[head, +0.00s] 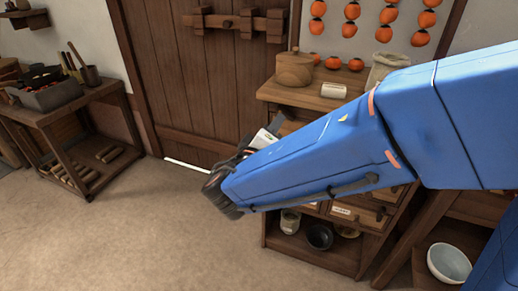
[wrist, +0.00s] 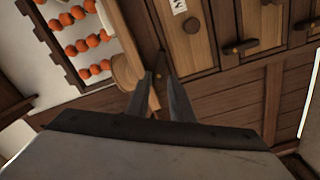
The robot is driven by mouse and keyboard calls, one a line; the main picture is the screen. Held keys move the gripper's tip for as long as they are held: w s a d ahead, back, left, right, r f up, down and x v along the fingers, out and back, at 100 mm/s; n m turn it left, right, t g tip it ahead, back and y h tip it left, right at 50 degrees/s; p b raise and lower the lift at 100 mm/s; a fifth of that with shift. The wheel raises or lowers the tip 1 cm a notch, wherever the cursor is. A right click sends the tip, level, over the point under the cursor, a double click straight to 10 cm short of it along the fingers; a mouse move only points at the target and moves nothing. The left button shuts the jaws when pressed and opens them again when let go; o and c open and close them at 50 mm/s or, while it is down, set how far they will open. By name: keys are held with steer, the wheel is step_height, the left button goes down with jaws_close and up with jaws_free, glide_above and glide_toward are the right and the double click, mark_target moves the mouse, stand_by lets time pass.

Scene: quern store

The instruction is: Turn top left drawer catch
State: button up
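The wooden drawer front nearest the cabinet top, with a round knob and a white label, shows tilted in the wrist view (wrist: 184,40). A small dark catch (wrist: 161,62) lies at its near end, right by my fingertips. I cannot tell whether they touch it. My gripper (wrist: 158,78) has its two fingers apart, with a narrow gap between them. In the head view my gripper (head: 222,187) is at the left end of my blue arm, in front of the cabinet. My arm hides most of the upper drawer fronts there.
Other drawers carry similar catches (wrist: 240,47). Persimmons hang above. A plank door (head: 190,90) stands behind, a workbench (head: 85,105) at left. The floor (head: 140,220) is clear.

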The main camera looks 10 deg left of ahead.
steer(key=s+a, duration=0.2)
steer(key=s, duration=1)
steer(key=shift+o, duration=0.6)
